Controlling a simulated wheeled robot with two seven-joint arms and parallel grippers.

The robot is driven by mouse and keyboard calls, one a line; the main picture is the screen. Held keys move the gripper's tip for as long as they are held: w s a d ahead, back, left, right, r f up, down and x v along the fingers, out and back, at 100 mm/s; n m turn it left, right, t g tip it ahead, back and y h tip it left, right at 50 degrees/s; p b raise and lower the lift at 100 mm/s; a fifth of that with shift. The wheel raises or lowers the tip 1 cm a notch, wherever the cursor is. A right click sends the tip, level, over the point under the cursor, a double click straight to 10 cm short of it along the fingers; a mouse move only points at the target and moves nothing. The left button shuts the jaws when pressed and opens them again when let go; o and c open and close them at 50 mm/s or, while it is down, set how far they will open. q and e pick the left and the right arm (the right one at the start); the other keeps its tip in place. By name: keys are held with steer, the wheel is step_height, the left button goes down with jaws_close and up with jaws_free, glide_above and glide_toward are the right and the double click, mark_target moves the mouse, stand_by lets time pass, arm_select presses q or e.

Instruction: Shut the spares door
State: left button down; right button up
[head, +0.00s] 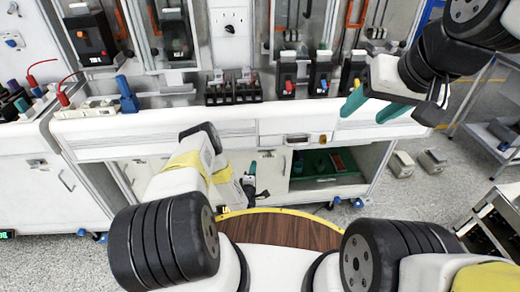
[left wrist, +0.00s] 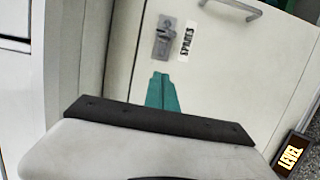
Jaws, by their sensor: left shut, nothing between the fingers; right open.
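The spares door (left wrist: 225,75) fills much of the left wrist view as a pale panel with a "SPARES" label, a metal latch (left wrist: 164,38) and a bar handle (left wrist: 232,8). How far it stands open is unclear. My left gripper (left wrist: 162,92) is shut and empty, its teal fingers in front of the door below the latch; I cannot tell whether they touch it. In the head view my left gripper (head: 252,168) is low in front of the cabinet, beside an open compartment (head: 325,190) with a green floor. My right gripper (head: 373,108) is open and empty near the counter's right end.
The white counter (head: 165,122) with drawers runs above the cabinet. Breakers (head: 287,80) and a blue clamp (head: 127,95) stand along it. Grey boxes (head: 402,163) sit on the floor at right.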

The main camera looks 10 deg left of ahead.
mark_target(264, 156)
arm_select(q)
steer(key=shift+w+d, duration=0.65)
steer(key=shift+w, duration=0.6)
steer(key=shift+w+d, duration=0.7)
steer(key=shift+w, duration=0.6)
steer(key=shift+w+d, duration=0.65)
steer(key=shift+w, duration=0.6)
